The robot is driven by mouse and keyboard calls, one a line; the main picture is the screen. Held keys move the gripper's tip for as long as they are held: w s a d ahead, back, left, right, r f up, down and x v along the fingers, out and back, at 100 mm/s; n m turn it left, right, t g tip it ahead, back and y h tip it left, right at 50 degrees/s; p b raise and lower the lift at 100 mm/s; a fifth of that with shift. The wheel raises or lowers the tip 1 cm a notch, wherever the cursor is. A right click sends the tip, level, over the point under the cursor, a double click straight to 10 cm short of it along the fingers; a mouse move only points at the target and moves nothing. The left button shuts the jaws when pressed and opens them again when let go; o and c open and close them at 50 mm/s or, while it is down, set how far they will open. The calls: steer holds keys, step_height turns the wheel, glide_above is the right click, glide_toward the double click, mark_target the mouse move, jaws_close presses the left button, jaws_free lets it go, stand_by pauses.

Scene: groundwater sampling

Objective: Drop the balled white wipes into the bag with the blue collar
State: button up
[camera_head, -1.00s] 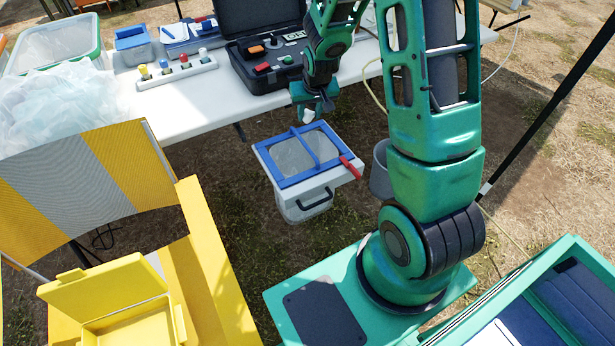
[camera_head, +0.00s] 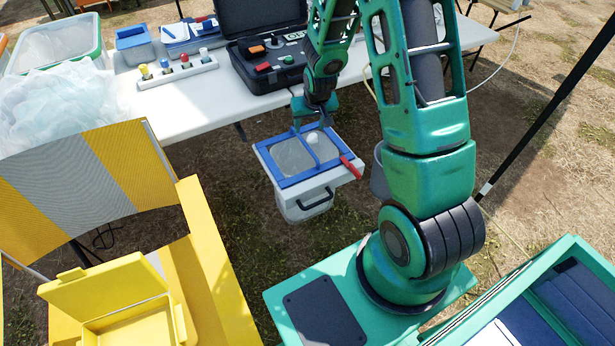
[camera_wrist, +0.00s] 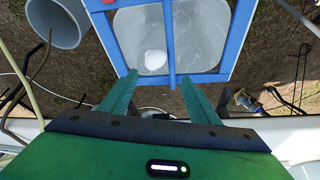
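The bag (camera_head: 290,158) is a translucent grey liner in a blue collar (camera_head: 272,172) with a crossbar, on a pale box with a dark handle. It also shows in the wrist view, with its collar (camera_wrist: 172,48) beyond my fingertips. One balled white wipe (camera_head: 312,138) shows within the right part of the collar; in the wrist view this wipe (camera_wrist: 152,61) is left of the crossbar. I cannot tell whether it is resting or still falling. My gripper (camera_wrist: 160,79) is open, its two fingers apart with no wipe between them. It hangs just behind the collar.
A red handle (camera_head: 350,167) sticks out at the collar's right. A grey bucket (camera_head: 379,182) stands right of the box. The white table (camera_head: 190,108) behind carries a black case (camera_head: 262,62), a bottle rack (camera_head: 178,72) and crumpled clear plastic (camera_head: 50,112). A yellow-striped chair (camera_head: 135,170) stands left.

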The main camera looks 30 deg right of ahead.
steer(key=v, duration=1)
steer(key=shift+s+r, duration=0.15)
steer(key=shift+r, duration=0.15)
stand_by(0.4)
